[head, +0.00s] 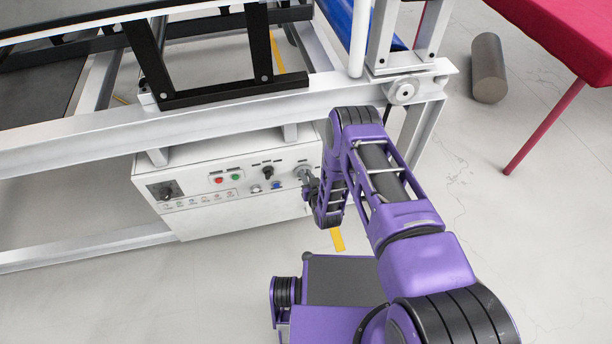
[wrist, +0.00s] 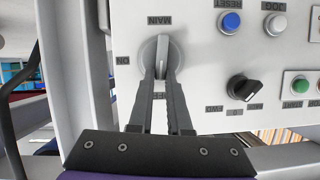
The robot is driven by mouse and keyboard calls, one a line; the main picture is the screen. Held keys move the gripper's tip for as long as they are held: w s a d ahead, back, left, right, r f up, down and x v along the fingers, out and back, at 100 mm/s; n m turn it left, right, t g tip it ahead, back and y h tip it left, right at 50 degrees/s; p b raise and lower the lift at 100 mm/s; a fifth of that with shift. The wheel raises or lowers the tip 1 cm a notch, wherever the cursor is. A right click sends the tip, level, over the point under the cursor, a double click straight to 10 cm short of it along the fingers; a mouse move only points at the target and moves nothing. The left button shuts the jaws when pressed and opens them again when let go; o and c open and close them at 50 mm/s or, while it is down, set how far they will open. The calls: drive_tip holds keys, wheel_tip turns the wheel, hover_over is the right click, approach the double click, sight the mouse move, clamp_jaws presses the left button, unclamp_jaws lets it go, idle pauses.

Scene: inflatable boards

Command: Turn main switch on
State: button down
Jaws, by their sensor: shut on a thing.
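The main switch (wrist: 162,52) is a grey rotary knob on a round plate, seen upside down in the wrist view. Its handle runs up and down in that picture, in line with the "MAIN" label above and a partly hidden "OFF" label below. The "ON" label is to its left. My gripper (wrist: 160,76) is shut on the handle, with one finger on each side of its lower end. In the head view, my gripper (head: 308,181) is at the right end of the white control box (head: 215,212), and my wrist partly hides the switch there.
Beside the switch are a blue reset button (wrist: 231,22), a white jog button (wrist: 275,24), a black selector knob (wrist: 243,88) and a green button (wrist: 300,85). A white frame beam (head: 240,104) runs just above the box.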

drive_tip(key=d+f+m+y, duration=0.1)
drive_tip(key=m+y, duration=0.1)
drive_tip(key=m, duration=0.2)
drive_tip(key=f+m+y, duration=0.1)
drive_tip(key=m+y, duration=0.1)
drive_tip(key=m, duration=0.2)
drive_tip(key=d+f+m+t+y, duration=0.1)
drive_tip(key=m+y, duration=0.2)
drive_tip(key=m, duration=0.1)
drive_tip(key=shift+w+d, duration=0.3)
drive_tip(key=shift+w, duration=0.05)
drive_tip(key=shift+m, duration=0.4)
idle(0.4)
drive_tip(key=c, duration=0.9)
unclamp_jaws()
drive_tip(key=shift+o, duration=0.2)
drive_tip(key=shift+s+f, duration=0.1)
